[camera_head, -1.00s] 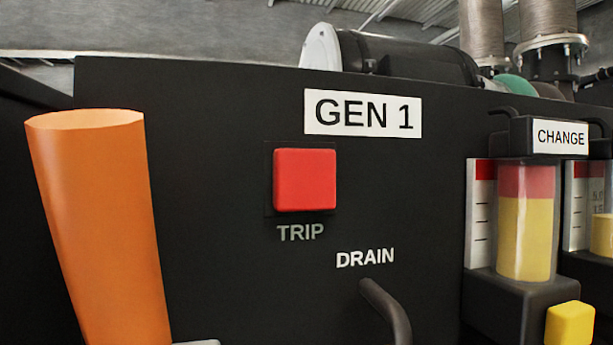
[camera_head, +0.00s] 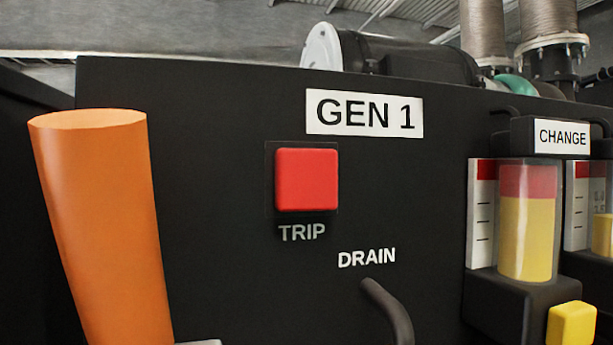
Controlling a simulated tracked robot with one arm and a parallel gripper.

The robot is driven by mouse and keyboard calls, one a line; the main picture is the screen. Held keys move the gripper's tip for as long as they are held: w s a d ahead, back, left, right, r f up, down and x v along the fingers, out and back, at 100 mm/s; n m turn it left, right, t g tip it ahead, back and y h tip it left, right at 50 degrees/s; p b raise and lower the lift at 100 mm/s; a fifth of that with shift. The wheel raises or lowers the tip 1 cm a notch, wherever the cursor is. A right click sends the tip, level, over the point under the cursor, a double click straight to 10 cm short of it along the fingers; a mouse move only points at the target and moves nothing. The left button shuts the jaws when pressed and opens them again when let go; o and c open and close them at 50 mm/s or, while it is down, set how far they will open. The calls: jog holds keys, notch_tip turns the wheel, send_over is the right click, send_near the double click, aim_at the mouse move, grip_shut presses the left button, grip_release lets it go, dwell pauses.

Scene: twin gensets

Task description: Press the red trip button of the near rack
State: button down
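The red trip button (camera_head: 307,180) is a square block standing out from the dark panel (camera_head: 220,270) in the middle of the view. The word TRIP (camera_head: 302,233) is printed under it, and a white GEN 1 label (camera_head: 364,113) sits above it. Nothing touches the button. My gripper's fingers do not show in this view, so I cannot see where they are relative to the button.
An orange cylinder (camera_head: 105,230) stands at the left, in front of the panel. A dark curved drain pipe (camera_head: 388,308) sticks out below the button. At the right are a red and yellow gauge (camera_head: 527,225), a CHANGE label (camera_head: 562,138) and a yellow block (camera_head: 572,324).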

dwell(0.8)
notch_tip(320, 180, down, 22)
jog(key=b, duration=2.2)
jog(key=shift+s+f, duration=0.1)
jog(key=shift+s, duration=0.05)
